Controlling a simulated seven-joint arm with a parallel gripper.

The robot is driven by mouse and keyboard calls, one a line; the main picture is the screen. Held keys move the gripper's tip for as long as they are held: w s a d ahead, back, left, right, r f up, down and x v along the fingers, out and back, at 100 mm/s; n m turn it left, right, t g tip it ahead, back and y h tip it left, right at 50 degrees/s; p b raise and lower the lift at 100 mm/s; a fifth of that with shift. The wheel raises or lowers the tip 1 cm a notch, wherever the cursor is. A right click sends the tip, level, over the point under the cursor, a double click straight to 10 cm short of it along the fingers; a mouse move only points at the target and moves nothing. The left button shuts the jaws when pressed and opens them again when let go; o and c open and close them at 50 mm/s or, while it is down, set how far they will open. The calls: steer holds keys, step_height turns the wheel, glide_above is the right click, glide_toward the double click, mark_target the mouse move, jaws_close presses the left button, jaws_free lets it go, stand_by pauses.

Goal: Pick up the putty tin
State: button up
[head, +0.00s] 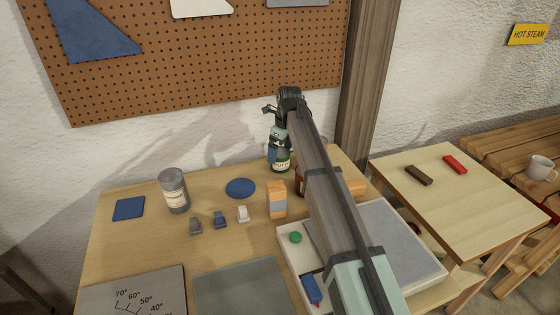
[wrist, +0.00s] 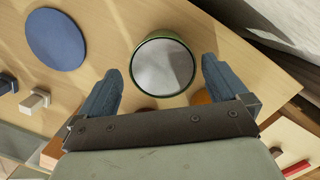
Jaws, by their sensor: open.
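The putty tin (head: 281,166) is a dark green tin with a pale label, upright at the back of the wooden table in the head view. In the wrist view its round grey lid with a green rim (wrist: 162,66) shows from above. My gripper (head: 277,153) is over the tin, pointing down. In the wrist view my gripper (wrist: 161,70) is open, one blue-grey finger on each side of the lid, with gaps visible. How far the fingertips reach down beside the tin is hard to tell. My arm hides part of the area to its right.
A blue disc (head: 240,188), an orange-and-grey carton (head: 276,200) and small clamp-like blocks (head: 220,220) stand left and in front. A grey labelled tin (head: 173,190) is further left. A reddish-brown jar (head: 299,181) is close on the right. The wall is behind.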

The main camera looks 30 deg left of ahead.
mark_target(280, 152)
steer(key=shift+w+a+f, duration=0.1)
steer(key=shift+a+f, duration=0.1)
steer(key=shift+f, duration=0.8)
steer(key=shift+w+a+f, duration=0.1)
steer(key=shift+a+f, duration=0.05)
steer(key=shift+f, duration=0.8)
steer(key=shift+c, duration=0.4)
steer(key=shift+r, duration=0.1)
steer(key=c, duration=1.2)
